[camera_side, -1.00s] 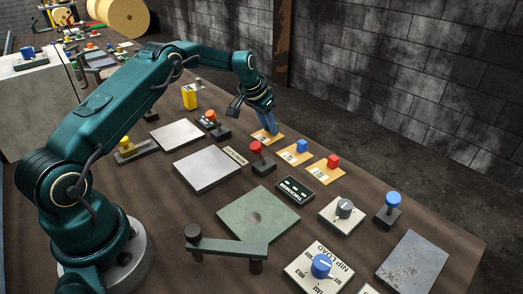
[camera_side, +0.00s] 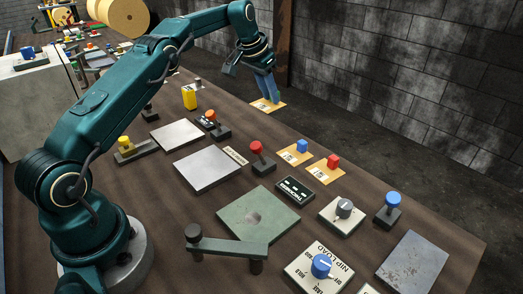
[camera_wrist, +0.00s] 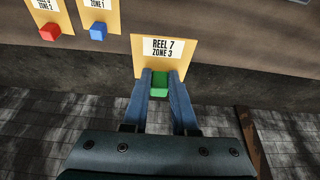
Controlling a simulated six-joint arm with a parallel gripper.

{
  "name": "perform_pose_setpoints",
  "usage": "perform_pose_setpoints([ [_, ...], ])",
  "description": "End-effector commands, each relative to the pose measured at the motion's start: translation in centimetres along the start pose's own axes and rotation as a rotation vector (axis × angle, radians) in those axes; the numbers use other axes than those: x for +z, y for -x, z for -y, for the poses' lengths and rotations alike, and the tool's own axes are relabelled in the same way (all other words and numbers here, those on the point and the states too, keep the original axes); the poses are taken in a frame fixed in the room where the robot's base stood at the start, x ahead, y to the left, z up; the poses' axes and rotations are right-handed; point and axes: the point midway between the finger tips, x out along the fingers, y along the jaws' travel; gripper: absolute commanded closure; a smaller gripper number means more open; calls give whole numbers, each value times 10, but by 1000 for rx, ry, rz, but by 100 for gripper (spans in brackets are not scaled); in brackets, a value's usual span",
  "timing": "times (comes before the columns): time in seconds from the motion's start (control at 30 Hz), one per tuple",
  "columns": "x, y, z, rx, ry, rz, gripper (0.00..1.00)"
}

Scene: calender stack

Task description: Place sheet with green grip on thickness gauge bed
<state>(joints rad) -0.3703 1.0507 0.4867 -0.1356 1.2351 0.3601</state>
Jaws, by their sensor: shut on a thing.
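The sheet with the green grip is a tan card (camera_side: 262,105) marked "REEL 7 ZONE 3" in the wrist view (camera_wrist: 178,44). My gripper (camera_side: 270,97) is shut on its green grip (camera_wrist: 159,84), between the two blue fingers. The sheet is held up above the table near its far edge. In the side view the fingers hide the grip. No label shows whether this is the thickness gauge bed.
Sheets with a blue grip (camera_side: 302,146) and a red grip (camera_side: 333,161) lie on the table. Two bare grey plates (camera_side: 207,166) (camera_side: 177,134), a red-knobbed lever (camera_side: 257,149) and a dark display (camera_side: 294,190) stand nearby. A brick wall (camera_side: 410,80) is behind.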

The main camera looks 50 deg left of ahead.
Motion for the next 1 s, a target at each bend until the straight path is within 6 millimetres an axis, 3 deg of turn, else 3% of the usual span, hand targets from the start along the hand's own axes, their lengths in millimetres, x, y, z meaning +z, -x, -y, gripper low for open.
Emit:
perform_pose_setpoints([
  [0.27,8,30,-7,9,-9,-4,100],
  [0.47,25,55,-16,15,-16,-6,100],
  [0.77,67,86,-33,20,-22,-10,100],
  [1.0,113,103,-50,19,-26,-10,100],
])
